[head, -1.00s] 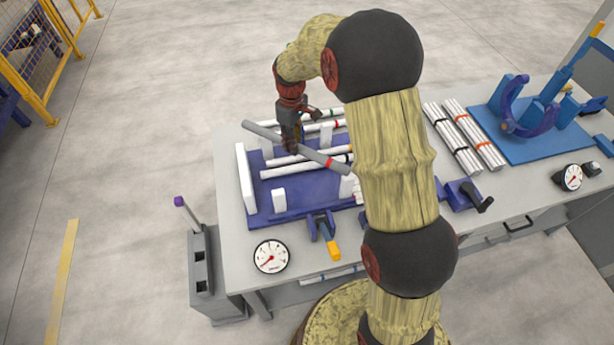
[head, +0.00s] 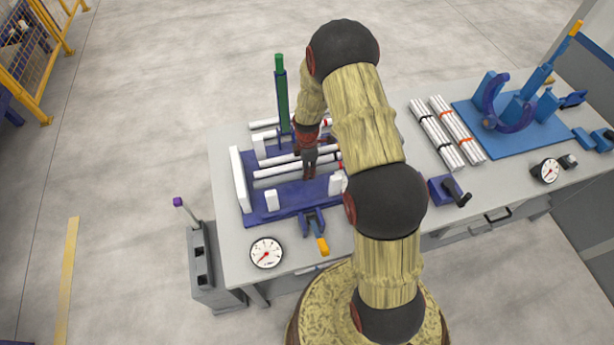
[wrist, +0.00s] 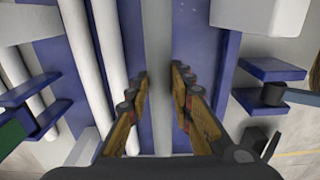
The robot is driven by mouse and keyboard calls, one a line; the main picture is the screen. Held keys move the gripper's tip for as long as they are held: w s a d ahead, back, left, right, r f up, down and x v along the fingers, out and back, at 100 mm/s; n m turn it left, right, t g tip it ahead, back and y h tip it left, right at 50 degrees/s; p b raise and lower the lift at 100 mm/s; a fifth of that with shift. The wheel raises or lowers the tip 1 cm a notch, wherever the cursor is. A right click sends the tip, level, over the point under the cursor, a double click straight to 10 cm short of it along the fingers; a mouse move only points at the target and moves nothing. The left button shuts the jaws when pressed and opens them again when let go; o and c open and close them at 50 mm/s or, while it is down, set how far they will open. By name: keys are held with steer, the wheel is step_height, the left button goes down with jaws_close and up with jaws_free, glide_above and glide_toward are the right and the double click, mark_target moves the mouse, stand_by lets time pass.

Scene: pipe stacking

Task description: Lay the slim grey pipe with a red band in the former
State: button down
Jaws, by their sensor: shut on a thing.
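The slim grey pipe (head: 275,181) lies level, low in the former, nearest the front and alongside the white pipes. Part of its red band shows to the right of my gripper. The former has a blue base (head: 290,202) with white uprights and a white end plate (head: 241,180). My gripper (head: 309,172) points down and is shut on the grey pipe near its middle. In the wrist view the pipe (wrist: 158,35) runs between the two fingers (wrist: 162,75), above the blue base. Whether the pipe rests on its supports cannot be told. My arm hides the former's right end.
White pipes (head: 275,162) lie behind the grey one. A tall green post (head: 281,95) stands at the former's back. A toggle clamp (head: 314,225) and a dial gauge (head: 266,252) are in front. Banded pipe bundles (head: 437,138) and a blue fixture (head: 510,115) are to the right.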

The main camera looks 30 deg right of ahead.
steer(key=shift+f, duration=2)
steer(key=shift+f, duration=0.2)
steer(key=c, duration=1.6)
jaws_free()
steer(key=shift+o, duration=0.2)
steer(key=shift+r, duration=0.15)
